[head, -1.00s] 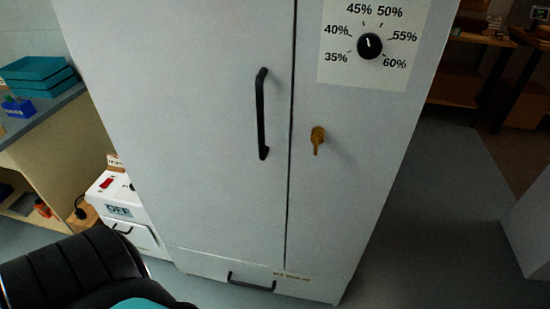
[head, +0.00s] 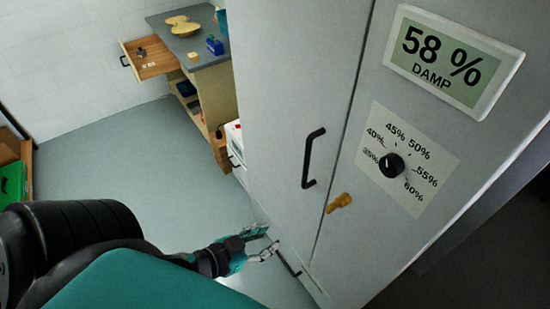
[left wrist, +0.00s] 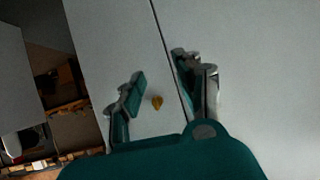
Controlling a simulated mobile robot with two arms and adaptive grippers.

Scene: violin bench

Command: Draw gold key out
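The gold key (head: 338,203) sits in the lock on the front of the tall grey cabinet (head: 287,85), right of the black door handle (head: 310,158). In the left wrist view the gold key (left wrist: 157,103) shows small between my fingers, on the cabinet front beyond them. My left gripper (head: 262,243) is low in front of the cabinet, left of the key and apart from it in the head view. In the left wrist view my left gripper (left wrist: 165,86) has its fingers spread with nothing between the tips. My right gripper is not in view.
A dial (head: 392,165) with percent marks and a display (head: 450,62) reading 58 % DAMP are on the cabinet above the key. A lower black handle (head: 288,266) is near the left gripper.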

